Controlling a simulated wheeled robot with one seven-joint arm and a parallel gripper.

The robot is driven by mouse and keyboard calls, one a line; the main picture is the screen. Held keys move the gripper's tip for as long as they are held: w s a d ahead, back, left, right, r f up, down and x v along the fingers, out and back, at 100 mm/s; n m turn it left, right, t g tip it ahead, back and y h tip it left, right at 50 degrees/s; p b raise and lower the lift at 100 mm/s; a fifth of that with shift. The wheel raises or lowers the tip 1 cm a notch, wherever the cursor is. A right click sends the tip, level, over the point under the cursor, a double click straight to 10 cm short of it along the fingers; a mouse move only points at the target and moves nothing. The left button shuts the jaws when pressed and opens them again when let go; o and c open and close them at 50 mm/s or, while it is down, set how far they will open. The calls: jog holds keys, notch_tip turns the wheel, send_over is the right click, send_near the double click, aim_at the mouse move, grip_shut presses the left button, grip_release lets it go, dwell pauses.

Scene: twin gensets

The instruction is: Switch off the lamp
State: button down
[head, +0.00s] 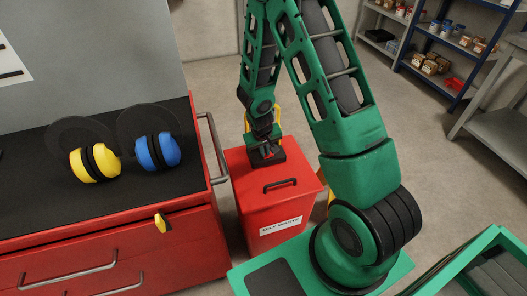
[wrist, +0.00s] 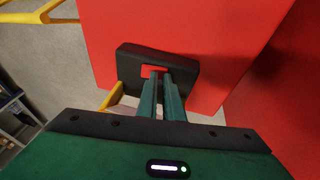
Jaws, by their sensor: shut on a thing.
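A black block (wrist: 130,66) with a small red piece (wrist: 150,70) in its face shows in the wrist view, against a red surface. My gripper (wrist: 161,76) has its two green fingers close together, with the tips at the red piece. The tips cover part of it. In the head view my gripper (head: 267,148) reaches down to the black block at the back of the red bin (head: 245,195). I cannot identify a lamp, or whether one is lit, in either view.
The red bin is labelled oily waste and has a black lid handle (head: 280,184). Yellow tubing (head: 276,122) stands behind it. A red tool cabinet (head: 120,255) with yellow earmuffs (head: 95,162) and blue earmuffs (head: 158,151) is at left. Shelves (head: 455,45) stand at upper right.

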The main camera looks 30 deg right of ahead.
jog(key=shift+s+d+f, duration=0.2)
jog(key=shift+s+d, duration=0.3)
jog(key=shift+d, duration=0.15)
jog(key=shift+w+d+r, duration=0.1)
jog(key=shift+w+r, duration=0.1)
jog(key=shift+w, duration=0.1)
jog(key=a+v, duration=0.1)
jog(key=v, duration=1)
jog(key=shift+w+a, duration=0.15)
jog(key=shift+w, duration=0.05)
jog(key=s+d+r+m, duration=0.1)
jog(key=s+d+r, duration=0.4)
jog(key=d+r, duration=0.15)
jog(key=s+d+r+m+g+y, duration=0.1)
jog(key=s+r+m, duration=0.1)
jog(key=s+r, duration=0.5)
jog(key=s+d+r+m+g+y, duration=0.1)
jog(key=s+r, duration=0.6)
jog(key=s, duration=0.9)
jog(key=shift+s+d+m+g+y, duration=0.3)
jog(key=shift+m+g, duration=0.1)
jog(key=shift+g, duration=0.1)
